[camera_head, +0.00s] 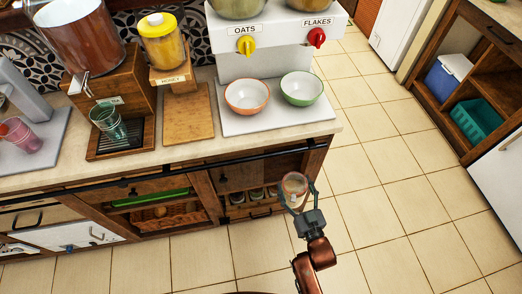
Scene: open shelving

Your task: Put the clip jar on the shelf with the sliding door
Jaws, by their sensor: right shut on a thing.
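The clip jar (294,183) is a small round jar with a brownish rim or lid, seen from above. My right gripper (296,190) is shut on it, a finger on each side. It holds the jar in front of the right end of the wooden counter cabinet. An open shelf (285,166) lies behind the jar in that cabinet, under a black door rail (255,154). A dark wooden panel (238,178), seemingly the sliding door, hangs to the left of it. Several small jars (256,194) stand low in the cabinet. My left gripper is not in view.
The counter (190,147) carries two bowls (247,96), a cereal dispenser (277,33) and a cutting board (188,115). Its edge overhangs the cabinet. Tiled floor (385,215) is clear to the right. Another shelf unit (490,60) stands at far right.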

